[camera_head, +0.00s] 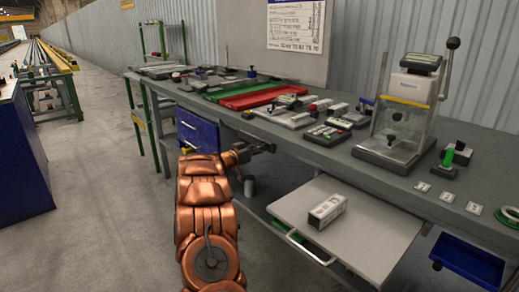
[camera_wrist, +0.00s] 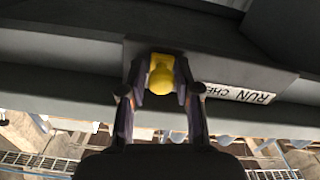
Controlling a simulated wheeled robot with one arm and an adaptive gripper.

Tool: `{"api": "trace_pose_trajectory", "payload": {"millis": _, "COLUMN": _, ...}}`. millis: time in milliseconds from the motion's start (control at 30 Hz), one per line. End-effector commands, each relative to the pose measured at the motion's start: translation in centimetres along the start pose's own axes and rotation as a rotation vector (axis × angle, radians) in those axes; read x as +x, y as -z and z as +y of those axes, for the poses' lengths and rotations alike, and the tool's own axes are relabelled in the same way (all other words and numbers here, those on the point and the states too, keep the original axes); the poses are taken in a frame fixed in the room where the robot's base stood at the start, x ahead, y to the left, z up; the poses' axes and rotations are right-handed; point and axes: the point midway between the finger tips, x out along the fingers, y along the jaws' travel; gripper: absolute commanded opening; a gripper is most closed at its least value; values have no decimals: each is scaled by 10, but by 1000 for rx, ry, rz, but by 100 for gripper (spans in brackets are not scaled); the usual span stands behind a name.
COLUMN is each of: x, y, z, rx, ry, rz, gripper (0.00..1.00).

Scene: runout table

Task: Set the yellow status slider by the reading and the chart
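The yellow status slider (camera_wrist: 161,72) shows in the wrist view as a yellow knob on a dark grey housing. My gripper (camera_wrist: 161,85) has one finger on each side of the knob, apparently touching it. In the head view my gripper (camera_head: 268,147) is at the table's front edge and the slider is hidden. A white chart (camera_head: 296,25) with printed lines hangs behind the table, too small to read. A test instrument (camera_head: 408,88) with a dark display (camera_head: 421,60) stands at the right; its reading is not legible.
A partly cut-off label (camera_wrist: 250,96) reading "RUN CHE" is right of the knob. A pulled-out grey shelf (camera_head: 370,240) holds a white box (camera_head: 327,211). The grey table (camera_head: 335,160) bears green and red trays (camera_head: 252,97). A blue drawer (camera_head: 198,131) is left of my gripper.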

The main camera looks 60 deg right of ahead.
Motion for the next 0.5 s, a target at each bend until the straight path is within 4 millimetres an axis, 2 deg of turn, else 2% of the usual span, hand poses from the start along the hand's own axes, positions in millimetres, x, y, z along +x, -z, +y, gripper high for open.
{"api": "trace_pose_trajectory", "payload": {"millis": 33, "x": 0, "y": 0, "z": 0, "rx": 0, "ry": 0, "rz": -1, "gripper": 39}}
{"api": "trace_pose_trajectory", "payload": {"millis": 133, "x": -1, "y": -1, "z": -1, "rx": -1, "ry": 2, "rz": -1, "gripper": 49}}
{"api": "trace_pose_trajectory", "payload": {"millis": 500, "x": -6, "y": -2, "z": -2, "rx": -1, "ry": 4, "rz": -3, "gripper": 49}}
